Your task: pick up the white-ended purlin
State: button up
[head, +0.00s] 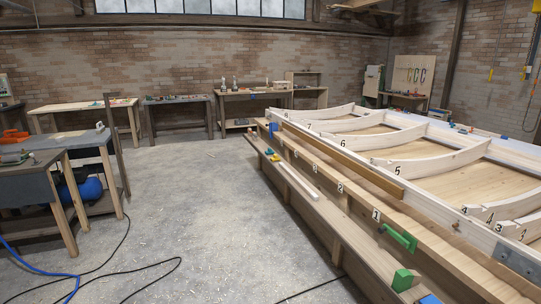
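My gripper is not in view.
Workbenches (88,104) line the back and left. The concrete floor (200,210) is open, with cables (130,268) front left.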

aim_at(310, 194)
jog(key=i+l, duration=0.1)
jog(key=i, duration=0.5)
jog(key=i+u, duration=0.1)
jog(key=i, duration=0.45)
jog(key=i+l, duration=0.2)
jog(key=i, duration=0.4)
jog(key=i+l+u, duration=0.1)
jog(key=i, duration=0.45)
jog(key=i+l, duration=0.2)
jog(key=i, duration=0.4)
jog(key=i+l+u, duration=0.1)
jog(key=i, duration=0.45)
jog(key=i+j+z, duration=0.35)
jog(key=i+j, duration=0.45)
jog(key=i, duration=0.2)
jog(key=i+j+z, duration=0.35)
jog(key=i+j, duration=0.55)
jog(key=j, duration=0.2)
